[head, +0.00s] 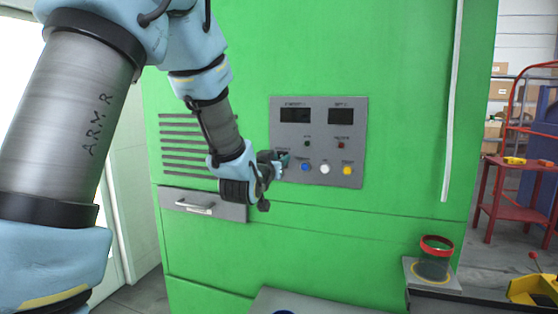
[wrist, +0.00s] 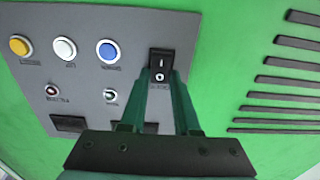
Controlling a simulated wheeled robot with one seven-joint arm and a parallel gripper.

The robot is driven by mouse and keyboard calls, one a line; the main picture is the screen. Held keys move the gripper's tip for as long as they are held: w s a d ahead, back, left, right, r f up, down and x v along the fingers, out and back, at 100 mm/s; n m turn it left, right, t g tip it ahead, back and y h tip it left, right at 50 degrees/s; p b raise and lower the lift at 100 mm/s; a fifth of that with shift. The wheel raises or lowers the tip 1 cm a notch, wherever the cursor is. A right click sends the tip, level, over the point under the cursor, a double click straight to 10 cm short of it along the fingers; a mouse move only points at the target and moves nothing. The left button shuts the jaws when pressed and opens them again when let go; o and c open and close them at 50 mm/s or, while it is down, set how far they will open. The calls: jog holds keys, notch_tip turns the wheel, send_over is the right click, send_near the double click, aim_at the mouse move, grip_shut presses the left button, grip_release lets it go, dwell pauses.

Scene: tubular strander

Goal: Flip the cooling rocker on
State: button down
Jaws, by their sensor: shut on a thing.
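The cooling rocker (wrist: 160,62) is a small black switch marked "I" and "O" on the grey control panel (wrist: 128,22). Its label is too small to read. My gripper (wrist: 163,78) is at the rocker, its green fingers shut on its lower part in the wrist view. The "I" and "O" marks stay visible; which way the rocker is tilted I cannot tell. In the head view my gripper (head: 283,160) reaches the left edge of the panel (head: 355,120) and hides the rocker.
Blue (head: 305,167), white (head: 325,169) and yellow (head: 347,170) buttons sit beside the rocker. Two dark displays (head: 295,115) are above. A drawer handle (head: 195,208) juts out below left. A red-rimmed cup (head: 437,245) stands at lower right.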

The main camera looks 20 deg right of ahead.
jog(key=f+b, duration=0.1)
jog(key=b, duration=0.4)
jog(key=shift+t+h, duration=0.3)
jog(key=t+h+b, duration=0.1)
jog(key=b, duration=0.6)
jog(key=shift+f+b, duration=0.15)
jog(key=shift+b, duration=0.15)
jog(key=b, duration=0.3)
jog(key=shift+t+h, duration=0.4)
jog(key=shift+r, duration=0.3)
jog(key=c, duration=0.6)
grip_release()
jog(key=shift+c, duration=0.2)
